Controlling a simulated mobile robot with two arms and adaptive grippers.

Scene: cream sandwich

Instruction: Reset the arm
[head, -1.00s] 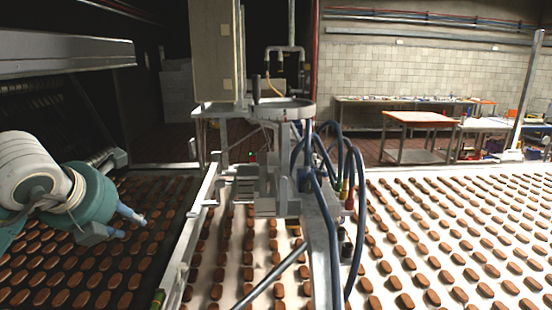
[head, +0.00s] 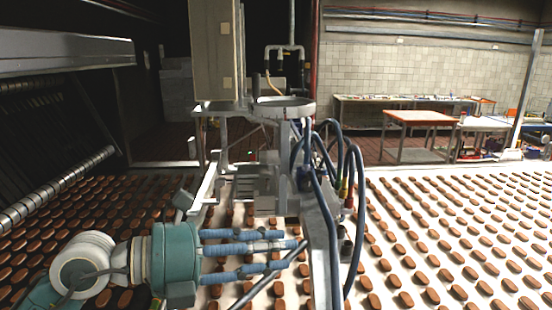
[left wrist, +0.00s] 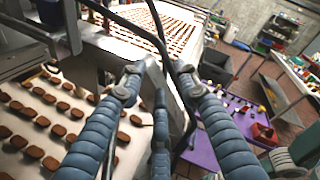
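My left gripper (head: 296,254) comes in low at the left of the head view, with a teal body and blue ribbed fingers pointing right. The fingers are spread apart with nothing between them, so it is open and empty. In the left wrist view the fingers (left wrist: 159,80) also stand apart, above the conveyor area. In the head view the fingers lie over rows of brown biscuits (head: 405,263) and in front of the machine frame; contact cannot be told. My right gripper is not in view.
A machine with a grey column (head: 212,50) and blue hoses (head: 354,220) stands in the middle. A metal roller (head: 60,185) is at the left. Tables (head: 420,117) stand at the back right. The left wrist view shows a purple surface (left wrist: 212,155) and a red object (left wrist: 264,134).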

